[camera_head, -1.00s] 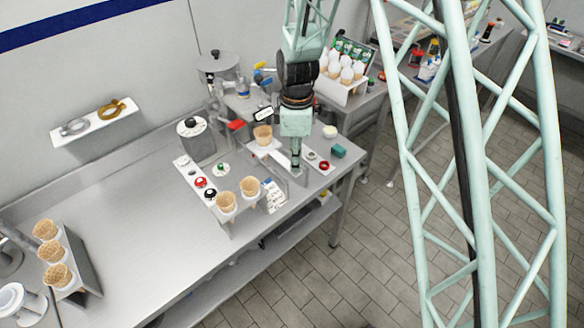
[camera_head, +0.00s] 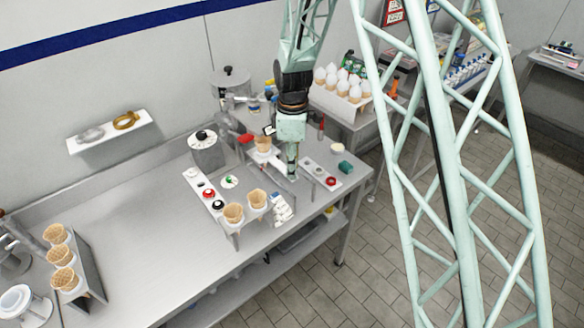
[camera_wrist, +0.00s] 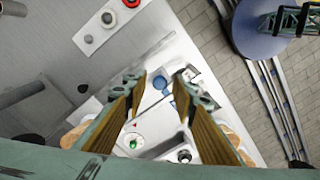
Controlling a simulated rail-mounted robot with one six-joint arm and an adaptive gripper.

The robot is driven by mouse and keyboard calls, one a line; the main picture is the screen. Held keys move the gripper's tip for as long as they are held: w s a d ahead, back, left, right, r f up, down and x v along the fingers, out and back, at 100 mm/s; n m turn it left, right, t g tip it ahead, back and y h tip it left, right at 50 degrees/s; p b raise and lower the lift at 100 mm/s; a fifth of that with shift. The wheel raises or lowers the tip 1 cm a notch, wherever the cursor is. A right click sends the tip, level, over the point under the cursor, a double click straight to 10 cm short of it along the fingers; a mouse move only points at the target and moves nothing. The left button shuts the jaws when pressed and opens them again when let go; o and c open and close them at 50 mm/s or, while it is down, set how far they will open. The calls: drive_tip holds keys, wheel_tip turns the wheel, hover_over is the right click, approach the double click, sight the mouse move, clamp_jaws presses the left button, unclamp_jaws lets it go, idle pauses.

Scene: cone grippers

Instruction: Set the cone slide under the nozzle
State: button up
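A waffle cone (camera_head: 263,143) stands upright in a white holder at the back of the steel counter, and I take this holder to be the cone slide. The head view is too small to show the nozzle clearly. My gripper (camera_head: 291,172) points down just right of and in front of that cone, close to the pale slide track. I cannot tell whether the fingers touch the slide.
Two cones (camera_head: 233,212) (camera_head: 257,198) stand in a front holder beside a button panel (camera_head: 203,190). A cone rack (camera_head: 90,270) is at far left. The counter's left-middle is clear.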

drive_tip(key=shift+r, duration=0.1)
idle(0.3)
wheel_tip(320, 180, up, 12)
idle(0.9)
drive_tip(key=shift+c, duration=0.9)
